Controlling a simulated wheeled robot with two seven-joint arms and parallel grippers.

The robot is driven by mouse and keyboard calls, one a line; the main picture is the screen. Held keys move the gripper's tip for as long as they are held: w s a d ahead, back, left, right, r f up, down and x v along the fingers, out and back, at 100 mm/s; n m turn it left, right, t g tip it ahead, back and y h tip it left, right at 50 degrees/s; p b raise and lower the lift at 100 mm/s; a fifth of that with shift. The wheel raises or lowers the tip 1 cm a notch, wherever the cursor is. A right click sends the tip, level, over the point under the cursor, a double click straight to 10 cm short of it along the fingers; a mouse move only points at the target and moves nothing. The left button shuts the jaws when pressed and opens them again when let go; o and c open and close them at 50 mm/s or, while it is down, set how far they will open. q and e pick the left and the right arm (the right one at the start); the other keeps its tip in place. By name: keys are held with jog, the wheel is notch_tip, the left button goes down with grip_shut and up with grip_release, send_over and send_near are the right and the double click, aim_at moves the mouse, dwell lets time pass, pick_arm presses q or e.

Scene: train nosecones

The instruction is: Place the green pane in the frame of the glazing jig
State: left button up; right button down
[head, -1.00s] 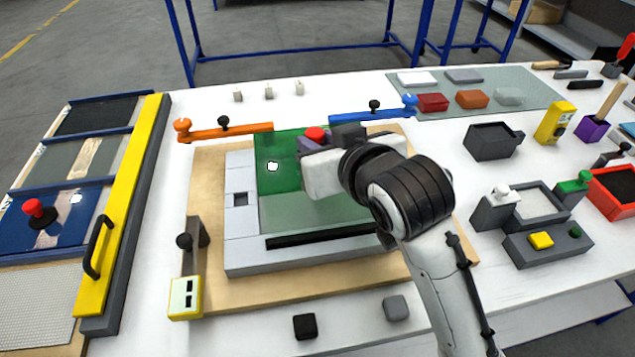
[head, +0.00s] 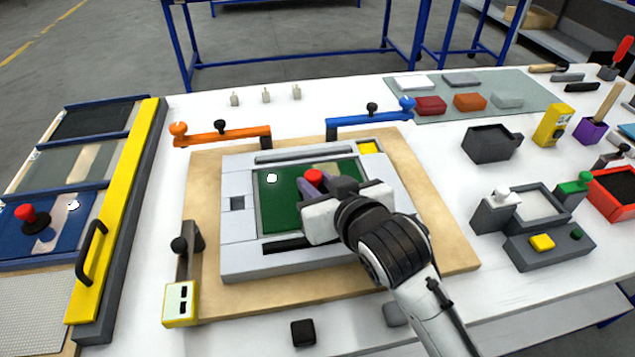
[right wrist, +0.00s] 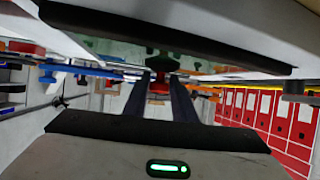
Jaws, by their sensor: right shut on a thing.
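The glazing jig's light grey frame (head: 237,255) lies on a tan board. The green pane (head: 285,205) is over the frame's opening, its edges lined up with the opening. I cannot tell whether it rests fully down. A white mark shows near its far left corner. My right gripper (head: 318,188) is above the pane, shut on a red-topped handle (head: 313,175) that stands on the pane. The handle's red part also shows between the fingers in the right wrist view (right wrist: 158,87). My gripper hides the pane's right part. My left gripper is not in view.
An orange clamp arm (head: 225,137) and a blue clamp arm (head: 365,122) stand behind the frame, swung outward. A yellow-ended clamp (head: 180,300) stands at front left. A rack with a yellow rail (head: 112,210) is at the left. Grey bins and boxes stand at the right.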

jog(key=c, duration=1.5)
grip_release()
jog(key=shift+f, duration=0.1)
jog(key=shift+o, duration=0.2)
jog(key=shift+s+d+r, duration=0.1)
jog(key=shift+s+r, duration=0.15)
jog(key=shift+r, duration=0.05)
jog(key=v, duration=1.1)
jog(key=shift+s+d+r+p, duration=0.1)
jog(key=shift+s+p, duration=0.1)
jog(key=shift+p, duration=0.15)
